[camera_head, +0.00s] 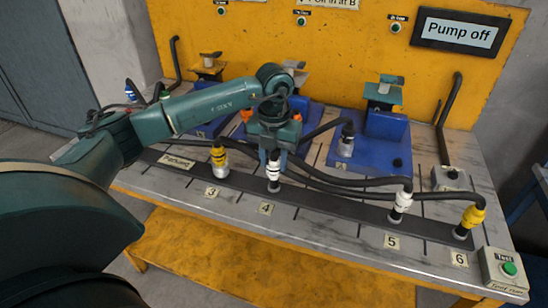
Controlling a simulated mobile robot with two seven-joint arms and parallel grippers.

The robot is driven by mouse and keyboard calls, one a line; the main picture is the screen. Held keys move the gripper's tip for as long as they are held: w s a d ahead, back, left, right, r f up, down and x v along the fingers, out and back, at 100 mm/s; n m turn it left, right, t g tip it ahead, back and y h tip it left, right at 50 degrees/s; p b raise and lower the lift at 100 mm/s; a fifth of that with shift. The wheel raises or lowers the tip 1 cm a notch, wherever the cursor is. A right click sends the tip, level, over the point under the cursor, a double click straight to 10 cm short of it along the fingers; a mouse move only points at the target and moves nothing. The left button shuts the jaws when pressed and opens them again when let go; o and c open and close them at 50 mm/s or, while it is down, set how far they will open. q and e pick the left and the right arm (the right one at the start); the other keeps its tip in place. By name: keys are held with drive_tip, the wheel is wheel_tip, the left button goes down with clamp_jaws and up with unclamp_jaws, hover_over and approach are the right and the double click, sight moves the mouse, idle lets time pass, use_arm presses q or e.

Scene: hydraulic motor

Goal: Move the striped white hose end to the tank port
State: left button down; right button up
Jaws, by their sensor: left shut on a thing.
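My left gripper (273,152) points down over the parking strip and is shut on a white hose end (273,170) with a dark band. This hose end stands upright at the place marked 4. Another white hose end (402,202) stands at the place marked 5; at this size I cannot tell for sure which one counts as striped. A grey-white hose end (345,142) sits on the right blue block (375,145). I cannot tell which port is the tank port. My right gripper is not in view.
Yellow hose ends stand at place 3 (219,160) and place 6 (470,220). Black hoses (340,182) run between the ends and behind my gripper. A green Test button box (505,270) is at the front right. The yellow panel has a "Pump off" display (458,33).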

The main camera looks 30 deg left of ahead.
use_arm(q)
drive_tip(key=shift+r, duration=0.35)
drive_tip(key=shift+r+p, duration=0.4)
drive_tip(key=shift+p, duration=0.05)
drive_tip(key=shift+r+p, duration=0.75)
drive_tip(key=shift+r, duration=0.3)
drive_tip(key=c, duration=1.6)
unclamp_jaws()
clamp_jaws()
